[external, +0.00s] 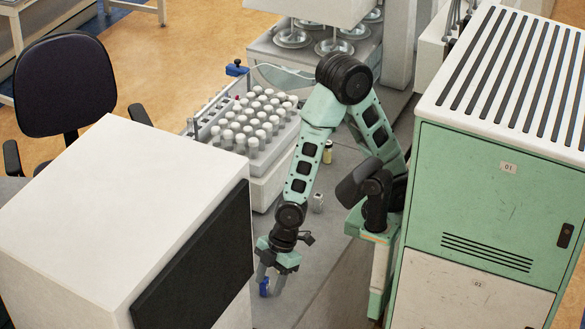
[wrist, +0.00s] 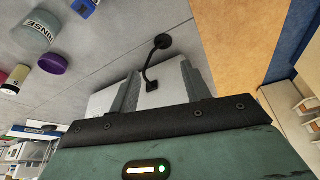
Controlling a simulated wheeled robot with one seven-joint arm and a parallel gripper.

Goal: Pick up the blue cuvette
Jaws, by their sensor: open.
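My gripper (external: 270,282) hangs low over the grey bench in the external view, near the dark panel on the white box. It is open, and its two grey fingers also show in the wrist view (wrist: 160,76). A small blue thing, probably the blue cuvette (external: 264,288), shows at the fingertips in the external view. I cannot tell whether it is between the fingers or behind them. No blue thing shows between the fingers in the wrist view. A blue-and-white thing (wrist: 84,7) is cut off at the top edge there.
A rack of white-capped tubes (external: 248,122) stands behind my arm. The wrist view shows a RINSE jar (wrist: 42,30), a purple-capped jar (wrist: 52,64) and a black cable (wrist: 150,70). A large white box (external: 120,210) stands left.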

